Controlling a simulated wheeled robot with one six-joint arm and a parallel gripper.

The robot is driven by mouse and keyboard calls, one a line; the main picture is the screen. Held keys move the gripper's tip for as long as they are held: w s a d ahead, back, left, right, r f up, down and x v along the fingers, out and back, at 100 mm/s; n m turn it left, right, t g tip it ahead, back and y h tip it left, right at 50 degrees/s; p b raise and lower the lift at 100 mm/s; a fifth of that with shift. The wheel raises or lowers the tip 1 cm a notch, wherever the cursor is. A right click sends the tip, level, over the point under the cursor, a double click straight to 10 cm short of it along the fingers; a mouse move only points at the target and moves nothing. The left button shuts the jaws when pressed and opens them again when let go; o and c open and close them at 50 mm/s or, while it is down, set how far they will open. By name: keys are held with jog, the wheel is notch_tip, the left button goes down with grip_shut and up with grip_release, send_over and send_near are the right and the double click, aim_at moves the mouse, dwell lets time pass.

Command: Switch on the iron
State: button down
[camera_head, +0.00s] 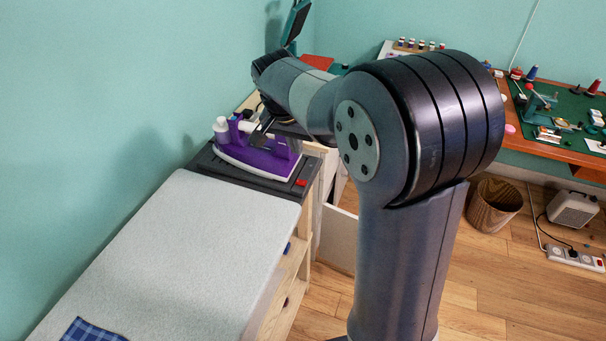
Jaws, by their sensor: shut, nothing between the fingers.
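The purple and white iron (262,160) rests on a dark stand (228,173) at the far end of the ironing board. A small red part (302,183) shows on the stand's right front corner. My gripper (259,138) is at the iron's upper side, close over its handle. It looks dark and small here, and I cannot tell whether it touches the iron. My gripper is shut and holds nothing. My arm hides part of the area behind and to the right of the iron.
The pale ironing board (165,250) fills the lower left, with a blue checked cloth (92,331) at its near end. A desk (560,150) with sewing items stands at the right. A wooden basket (495,206), a heater (573,210) and a power strip (575,258) are on the floor.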

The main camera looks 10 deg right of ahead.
send_near(305, 182)
jog(key=x, duration=0.5)
jog(key=shift+w+f+p, duration=0.15)
jog(key=shift+w+p, duration=0.15)
jog(key=shift+d+f, duration=0.1)
jog(key=shift+f, duration=0.5)
jog(key=shift+f, duration=0.1)
